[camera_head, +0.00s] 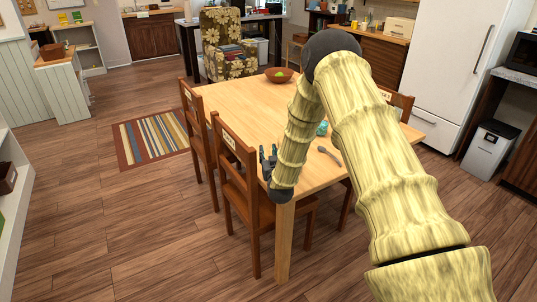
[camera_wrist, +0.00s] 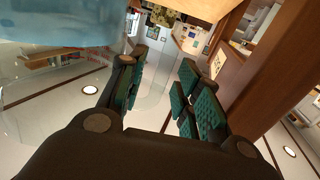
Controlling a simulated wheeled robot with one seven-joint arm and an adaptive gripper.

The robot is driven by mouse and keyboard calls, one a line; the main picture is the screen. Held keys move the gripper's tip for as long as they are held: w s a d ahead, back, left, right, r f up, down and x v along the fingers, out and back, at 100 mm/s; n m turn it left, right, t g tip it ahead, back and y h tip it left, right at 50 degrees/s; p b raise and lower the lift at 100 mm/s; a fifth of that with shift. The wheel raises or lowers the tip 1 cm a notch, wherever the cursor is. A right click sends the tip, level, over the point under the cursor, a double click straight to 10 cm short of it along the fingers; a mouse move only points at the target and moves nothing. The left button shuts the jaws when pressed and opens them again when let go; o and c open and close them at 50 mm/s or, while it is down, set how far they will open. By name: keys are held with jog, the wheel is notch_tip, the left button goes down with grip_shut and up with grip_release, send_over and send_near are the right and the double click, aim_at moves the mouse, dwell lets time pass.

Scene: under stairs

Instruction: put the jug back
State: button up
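In the wrist view, the fingers of my gripper (camera_wrist: 160,75) stand apart, with teal pads facing each other and a gap between them. A large see-through vessel (camera_wrist: 60,40), bluish at the top with red print lower down, fills the upper left, very close to the left finger. It looks like the jug. A faint clear outline reaches into the gap; I cannot tell if it is the handle. In the head view my gripper (camera_head: 268,160) is at the near left table edge, above a chair back. A small teal thing (camera_head: 322,128) shows on the table, partly hidden by my arm.
The wooden table (camera_head: 240,100) holds a spoon (camera_head: 329,155) and, at the far end, a brown bowl (camera_head: 279,75) with something green inside. Chairs (camera_head: 236,165) line its left side. A white fridge (camera_head: 450,60) stands at right. The floor at left is open, with a striped rug (camera_head: 152,138).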

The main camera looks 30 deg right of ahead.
jog(key=b+v, duration=0.1)
jog(key=v, duration=1.1)
jog(key=shift+r+b, duration=0.15)
jog(key=shift+b, duration=0.2)
